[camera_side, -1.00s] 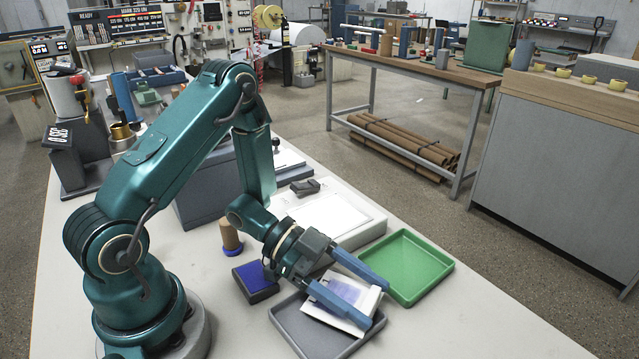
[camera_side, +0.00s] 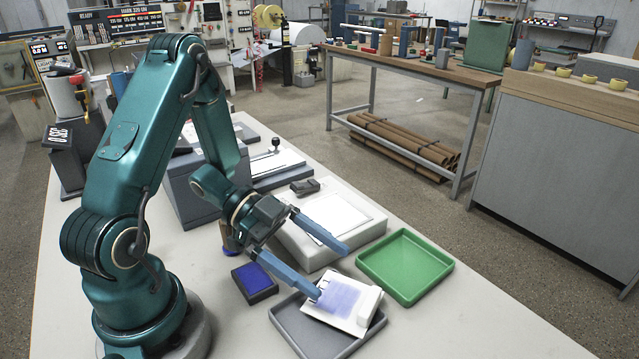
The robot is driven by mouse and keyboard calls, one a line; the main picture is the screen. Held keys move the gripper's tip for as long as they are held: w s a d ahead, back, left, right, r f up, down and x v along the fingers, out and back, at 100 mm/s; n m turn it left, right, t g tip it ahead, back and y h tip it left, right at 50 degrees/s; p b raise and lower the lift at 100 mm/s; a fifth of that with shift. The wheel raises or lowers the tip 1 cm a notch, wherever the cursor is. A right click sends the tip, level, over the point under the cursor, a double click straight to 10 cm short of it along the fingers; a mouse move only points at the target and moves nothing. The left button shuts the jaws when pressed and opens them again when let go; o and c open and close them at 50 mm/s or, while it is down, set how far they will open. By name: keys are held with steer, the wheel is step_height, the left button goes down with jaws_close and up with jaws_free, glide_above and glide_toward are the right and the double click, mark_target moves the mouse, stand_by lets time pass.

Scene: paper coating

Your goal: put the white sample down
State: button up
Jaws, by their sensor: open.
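The white sample (camera_side: 343,296) is a flat white sheet with a bluish-purple patch and a thicker white piece along its right edge. It lies on the grey tray (camera_side: 294,328) at the front of the table, looking slightly tilted. My gripper (camera_side: 333,272) is open, with nothing between its two long blue fingers. The fingers are above and behind the sample; the nearer fingertip overlaps its left edge in the picture, and I cannot tell whether they touch.
An empty green tray (camera_side: 405,264) sits to the right of the grey tray. A blue ink pad (camera_side: 254,280) lies to the left. A white block with a sheet (camera_side: 330,222) stands behind my fingers. The front right of the table is clear.

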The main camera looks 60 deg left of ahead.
steer(key=v, duration=0.4)
steer(key=shift+s+a, duration=0.15)
steer(key=shift+r, duration=0.1)
